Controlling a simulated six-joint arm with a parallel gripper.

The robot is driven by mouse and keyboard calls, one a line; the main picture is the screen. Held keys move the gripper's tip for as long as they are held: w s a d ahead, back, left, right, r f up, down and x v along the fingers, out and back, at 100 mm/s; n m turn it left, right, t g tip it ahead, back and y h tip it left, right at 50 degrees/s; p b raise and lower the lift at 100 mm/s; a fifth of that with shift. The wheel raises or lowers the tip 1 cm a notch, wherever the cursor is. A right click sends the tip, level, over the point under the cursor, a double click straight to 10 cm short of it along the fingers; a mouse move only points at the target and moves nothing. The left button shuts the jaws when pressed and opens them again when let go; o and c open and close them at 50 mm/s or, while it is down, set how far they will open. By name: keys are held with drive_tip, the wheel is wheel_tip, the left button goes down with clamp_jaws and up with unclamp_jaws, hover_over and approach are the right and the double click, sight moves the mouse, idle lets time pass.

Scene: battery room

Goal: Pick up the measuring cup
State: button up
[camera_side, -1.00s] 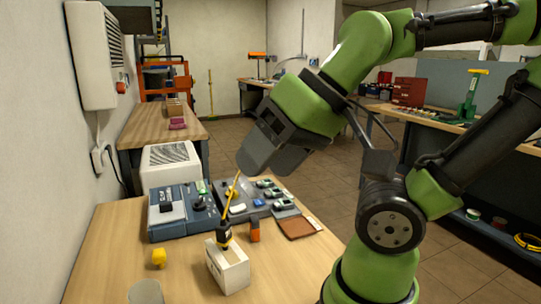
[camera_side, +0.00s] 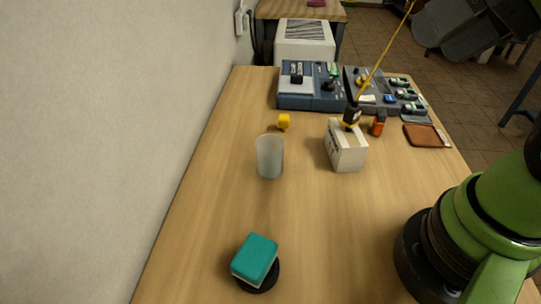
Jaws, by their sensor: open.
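The measuring cup (camera_side: 270,158) is a translucent, whitish cup standing upright on the wooden table, left of a white box. It looks empty, though its inside is hard to make out. My gripper (camera_side: 460,35) is dark grey and shows only partly at the top right edge of the view. It is open, and it is well away from the cup, up and to the right. Nothing shows between its fingers, but part of it is cut off by the frame.
A white box (camera_side: 346,153) with a black-and-yellow tool stands right of the cup. A small yellow block (camera_side: 284,122) is behind it. A teal-topped sponge (camera_side: 256,257) sits in front on a black round base. Blue-grey devices (camera_side: 300,101) stand at the back. A wall borders the left.

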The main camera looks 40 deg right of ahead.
idle(0.3)
drive_tip(key=o, duration=0.6)
drive_tip(key=shift+w, duration=0.1)
